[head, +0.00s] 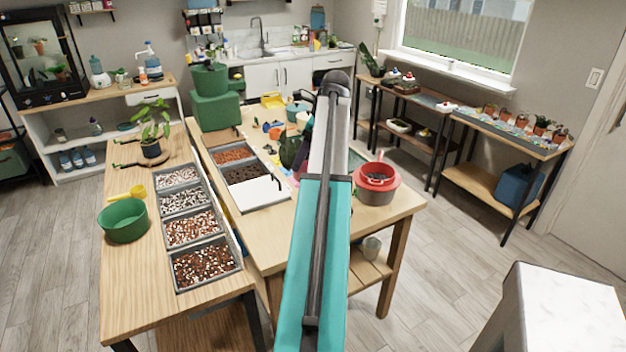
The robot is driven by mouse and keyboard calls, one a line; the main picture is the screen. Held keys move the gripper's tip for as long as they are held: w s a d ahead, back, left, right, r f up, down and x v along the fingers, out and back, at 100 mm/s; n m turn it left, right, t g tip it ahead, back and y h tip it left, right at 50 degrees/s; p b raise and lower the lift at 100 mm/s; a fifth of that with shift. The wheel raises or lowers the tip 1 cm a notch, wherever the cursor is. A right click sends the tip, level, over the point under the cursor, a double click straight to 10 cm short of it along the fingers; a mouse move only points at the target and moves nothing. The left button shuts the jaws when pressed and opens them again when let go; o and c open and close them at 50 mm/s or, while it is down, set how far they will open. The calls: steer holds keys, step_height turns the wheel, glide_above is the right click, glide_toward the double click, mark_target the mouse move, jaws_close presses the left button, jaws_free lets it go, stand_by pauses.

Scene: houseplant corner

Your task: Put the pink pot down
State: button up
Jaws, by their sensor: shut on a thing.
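My teal and grey arm rises through the middle of the head view and reaches over the potting table (405,207). My gripper does not show; the arm hides the place behind it. No pink pot can be made out clearly. A small pink patch shows at the arm's left edge, too little to tell what it is. Right of the arm, a red bowl-like vessel (361,172) with dark contents sits on or in a grey round container (376,197) near the table's right end.
Several pebble bins (203,264) and a green bowl (123,220) stand on the left bench. A dark green vessel (291,152) is close to the arm. Bare wood shows at the table's front right.

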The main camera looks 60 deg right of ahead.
steer(key=w+d+r, duration=0.1)
steer(key=w+r, duration=0.4)
steer(key=r, duration=0.3)
steer(key=w+d+r, duration=0.1)
steer(key=w+r, duration=0.4)
steer(key=r, duration=0.3)
steer(key=shift+w+d+r, duration=0.15)
steer(key=shift+w+d, duration=0.05)
steer(key=shift+w, duration=0.15)
